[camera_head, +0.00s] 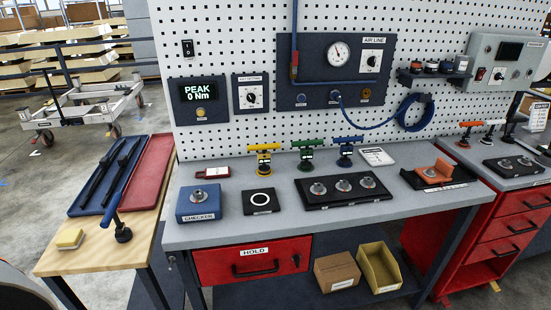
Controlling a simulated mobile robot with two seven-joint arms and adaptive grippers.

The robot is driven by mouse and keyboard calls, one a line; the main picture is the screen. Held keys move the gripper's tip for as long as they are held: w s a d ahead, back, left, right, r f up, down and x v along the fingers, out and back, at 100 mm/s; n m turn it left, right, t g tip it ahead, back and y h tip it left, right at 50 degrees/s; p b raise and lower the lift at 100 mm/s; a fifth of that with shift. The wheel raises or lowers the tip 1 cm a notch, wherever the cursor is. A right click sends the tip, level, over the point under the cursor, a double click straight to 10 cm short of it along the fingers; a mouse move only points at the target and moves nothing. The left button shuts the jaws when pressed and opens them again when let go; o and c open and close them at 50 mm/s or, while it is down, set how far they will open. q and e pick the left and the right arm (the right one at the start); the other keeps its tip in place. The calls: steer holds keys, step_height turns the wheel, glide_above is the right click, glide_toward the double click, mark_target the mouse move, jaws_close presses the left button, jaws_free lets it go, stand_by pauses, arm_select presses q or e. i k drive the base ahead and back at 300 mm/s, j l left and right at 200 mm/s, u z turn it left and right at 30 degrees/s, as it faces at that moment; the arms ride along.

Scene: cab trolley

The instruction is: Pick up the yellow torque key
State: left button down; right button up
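The yellow torque key (264,149) stands upright at the back of the grey workbench (230,225), near the pegboard. It has a yellow T-shaped handle on top, and its lower part looks dark. It is the leftmost of three similar keys, with a green key (308,144) and a blue key (347,141) to its right. Neither of my grippers shows in the head view, and nothing touches the yellow key.
In front of the key are a blue checker box (197,205), a black pad with a white ring (261,200) and a black tray of round fittings (343,197). A red tag (212,172) lies left. A blue hose (408,120) hangs on the pegboard.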

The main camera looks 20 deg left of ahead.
mark_target(264, 157)
steer(key=i+l, duration=0.15)
steer(key=l, duration=0.15)
steer(key=i+l, duration=0.1)
steer(key=l, duration=0.25)
steer(key=i+l, duration=0.15)
steer(key=l, duration=0.15)
steer(key=l+u, duration=0.1)
steer(key=u, duration=0.3)
steer(key=l+u, duration=0.15)
steer(key=u, duration=0.25)
steer(key=i+l+u, duration=0.1)
steer(key=u, duration=0.3)
